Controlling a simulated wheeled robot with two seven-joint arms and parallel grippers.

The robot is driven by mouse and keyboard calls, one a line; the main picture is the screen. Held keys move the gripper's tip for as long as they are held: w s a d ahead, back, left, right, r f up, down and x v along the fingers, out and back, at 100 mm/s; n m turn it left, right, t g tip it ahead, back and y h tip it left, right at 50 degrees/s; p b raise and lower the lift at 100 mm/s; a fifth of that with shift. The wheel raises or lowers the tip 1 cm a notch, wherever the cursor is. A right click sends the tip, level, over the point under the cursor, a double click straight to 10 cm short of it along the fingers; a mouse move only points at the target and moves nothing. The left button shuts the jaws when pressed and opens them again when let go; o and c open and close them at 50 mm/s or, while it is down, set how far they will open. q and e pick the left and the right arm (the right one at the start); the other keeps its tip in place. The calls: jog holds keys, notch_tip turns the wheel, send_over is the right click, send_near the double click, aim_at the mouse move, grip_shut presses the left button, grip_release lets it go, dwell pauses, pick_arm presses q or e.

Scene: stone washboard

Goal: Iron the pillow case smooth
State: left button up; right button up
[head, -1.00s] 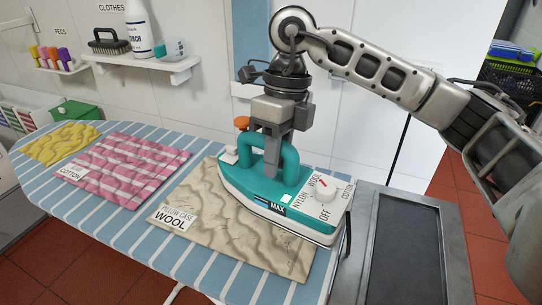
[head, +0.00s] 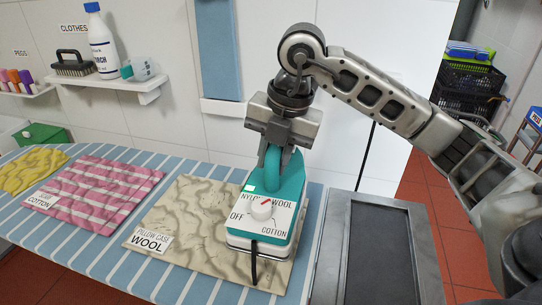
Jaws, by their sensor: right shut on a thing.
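The beige, wrinkled pillow case (head: 190,214) lies on the blue striped ironing board (head: 125,280), with a label reading PILLOW CASE WOOL. The teal and white iron (head: 290,222) sits over the right part of the pillow case, its dial end toward me. The dial (head: 262,209) has a red mark and lies between NYLON and WOOL, pointing toward the top. My right gripper (head: 275,165) is shut on the iron's handle from above. My left gripper is not in view.
A pink striped cloth (head: 95,190) labelled COTTON and a yellow cloth (head: 30,170) lie further left on the board. A dark metal rest plate (head: 378,255) is at the right. A wall shelf (head: 110,85) holds a brush (head: 75,65) and a starch bottle (head: 102,45).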

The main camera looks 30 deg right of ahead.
aim_at(263, 177)
jog(key=shift+s+b+x, duration=0.2)
jog(key=shift+b+x, duration=0.9)
jog(key=shift+x, duration=0.2)
notch_tip(263, 177, down, 2)
jog(key=shift+d+f+b, duration=0.1)
jog(key=shift+d+b, duration=0.1)
jog(key=shift+b, duration=0.55)
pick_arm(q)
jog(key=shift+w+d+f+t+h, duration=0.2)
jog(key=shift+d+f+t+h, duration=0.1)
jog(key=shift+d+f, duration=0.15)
pick_arm(e)
jog(key=shift+f, duration=0.1)
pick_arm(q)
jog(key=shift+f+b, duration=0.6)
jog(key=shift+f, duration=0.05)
pick_arm(e)
jog(key=shift+f, duration=0.6)
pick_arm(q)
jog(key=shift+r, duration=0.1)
pick_arm(e)
jog(key=shift+w+a, duration=0.1)
